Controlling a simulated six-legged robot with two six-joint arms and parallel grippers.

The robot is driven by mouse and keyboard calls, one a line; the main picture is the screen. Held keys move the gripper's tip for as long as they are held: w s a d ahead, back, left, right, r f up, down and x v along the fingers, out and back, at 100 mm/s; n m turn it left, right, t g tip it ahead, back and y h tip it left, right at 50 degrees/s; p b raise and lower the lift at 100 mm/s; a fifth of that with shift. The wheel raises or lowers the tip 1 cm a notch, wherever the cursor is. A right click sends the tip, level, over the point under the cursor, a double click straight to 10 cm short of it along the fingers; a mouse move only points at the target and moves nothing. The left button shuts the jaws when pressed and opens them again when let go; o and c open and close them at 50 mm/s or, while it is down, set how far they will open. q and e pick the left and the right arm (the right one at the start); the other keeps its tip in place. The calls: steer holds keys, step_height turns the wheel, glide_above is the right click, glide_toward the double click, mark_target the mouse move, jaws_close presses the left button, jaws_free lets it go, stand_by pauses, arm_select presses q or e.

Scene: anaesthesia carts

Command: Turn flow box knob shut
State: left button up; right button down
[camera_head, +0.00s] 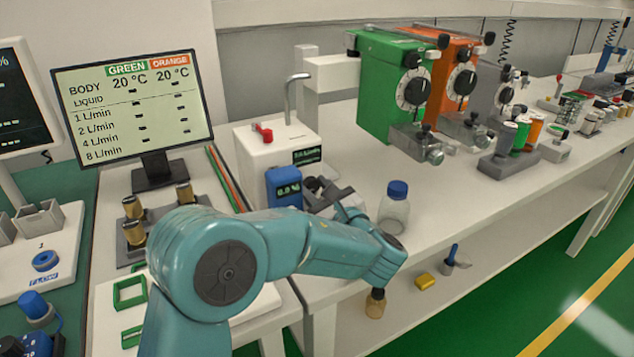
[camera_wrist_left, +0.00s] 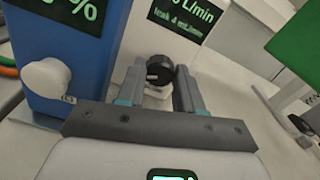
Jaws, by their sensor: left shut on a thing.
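The white flow box (camera_head: 262,160) stands on the bench left of centre in the head view, with a red-handled tap on top and a dark display with green text on its front. In the left wrist view its display (camera_wrist_left: 180,22) reads in L/min; the figure is cut off. The black knob (camera_wrist_left: 160,69) sits below that display. My left gripper (camera_head: 318,190) is at the front of the flow box, with its two fingers (camera_wrist_left: 158,88) on either side of the knob and shut on it. My right gripper is not in view.
A blue meter (camera_head: 284,188) with a % display stands close beside my left gripper. A clear jar (camera_head: 394,214) with a blue cap stands to the right. Green (camera_head: 385,85) and orange (camera_head: 455,75) vaporisers hang behind. Bench between jar and flow box is mostly clear.

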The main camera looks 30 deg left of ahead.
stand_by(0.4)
arm_select(q)
steer(key=o, duration=1)
steer(key=shift+o, duration=0.2)
steer(key=shift+d, duration=0.1)
steer(key=p+v, duration=0.1)
steer(key=v, duration=1.5)
steer(key=shift+s, duration=0.15)
